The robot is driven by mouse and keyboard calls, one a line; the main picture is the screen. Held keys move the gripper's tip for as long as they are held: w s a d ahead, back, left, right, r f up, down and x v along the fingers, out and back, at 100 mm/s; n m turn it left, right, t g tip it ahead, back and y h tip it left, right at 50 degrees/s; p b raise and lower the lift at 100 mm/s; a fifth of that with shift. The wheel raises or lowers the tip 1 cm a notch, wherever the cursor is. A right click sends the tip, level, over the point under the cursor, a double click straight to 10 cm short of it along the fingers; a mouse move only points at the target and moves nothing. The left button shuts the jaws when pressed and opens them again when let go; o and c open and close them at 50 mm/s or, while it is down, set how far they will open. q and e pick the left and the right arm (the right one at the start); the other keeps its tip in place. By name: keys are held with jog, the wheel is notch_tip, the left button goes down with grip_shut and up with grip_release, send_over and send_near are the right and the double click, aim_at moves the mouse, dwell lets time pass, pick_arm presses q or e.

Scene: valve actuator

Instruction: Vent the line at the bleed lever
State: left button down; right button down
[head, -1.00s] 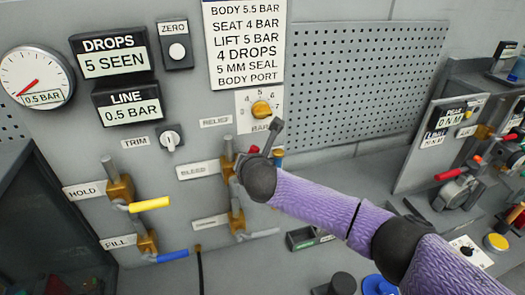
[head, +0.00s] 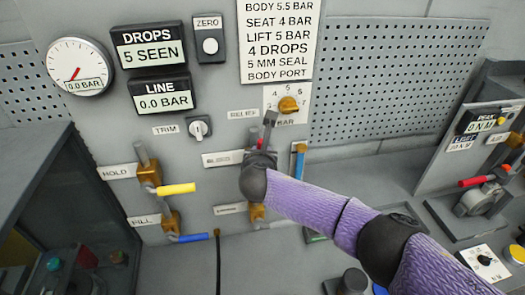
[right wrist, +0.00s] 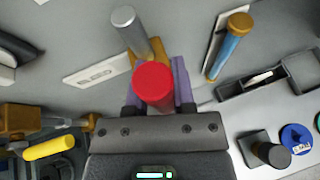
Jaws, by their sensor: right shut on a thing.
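The bleed lever has a red grip (right wrist: 153,86), seen end-on between the fingers of my right gripper (right wrist: 158,92) in the right wrist view. My right gripper is shut on it. In the head view my right gripper (head: 262,150) covers most of the bleed valve, right of the bleed label (head: 222,159); only a little red shows. The line display (head: 162,98) reads 0.0 BAR, and the gauge (head: 80,66) also reads 0.0 BAR. The drops display (head: 150,46) reads 5 SEEN. My left gripper is out of view.
The yellow hold lever (head: 176,188) and blue fill lever (head: 192,238) are on the left. A blue-bodied tool (head: 299,162) with an orange top stands close right of my gripper. The relief knob (head: 289,104) is above. A perforated panel (head: 395,75) fills the right wall.

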jog(key=shift+f, duration=0.15)
jog(key=shift+c, duration=2.2)
grip_release()
jog(key=shift+s, duration=0.1)
jog(key=shift+s+r, duration=0.25)
jog(key=p+v, duration=0.1)
jog(key=v, duration=0.8)
jog(key=shift+s+a, duration=0.1)
